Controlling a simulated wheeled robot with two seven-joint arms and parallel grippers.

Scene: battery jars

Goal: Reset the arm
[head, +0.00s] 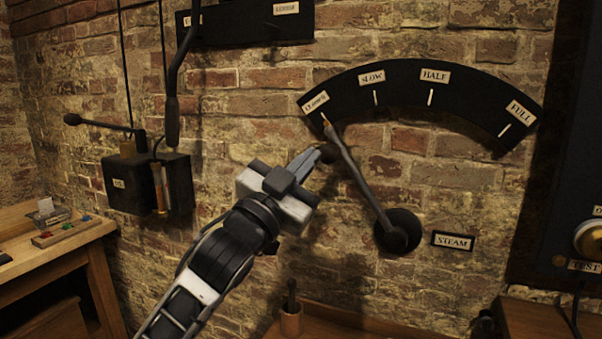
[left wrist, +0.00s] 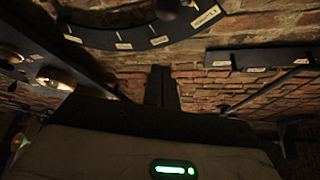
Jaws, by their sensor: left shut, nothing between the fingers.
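My left gripper (head: 312,160) is in front of the brick wall, on a white wrist block, with its fingers pointing up and right toward the steam lever (head: 365,190). In the left wrist view its dark fingers (left wrist: 161,88) are together with nothing between them. The lever's tip points at the leftmost mark of the dial, which seems to read CLOSED. My right gripper is not in view.
The black curved dial (head: 455,85) carries SLOW, HALF and FULL labels. A STEAM plate (head: 453,240) is right of the lever hub. A black box (head: 150,183) with a lever hangs at left, above a wooden bench (head: 60,250).

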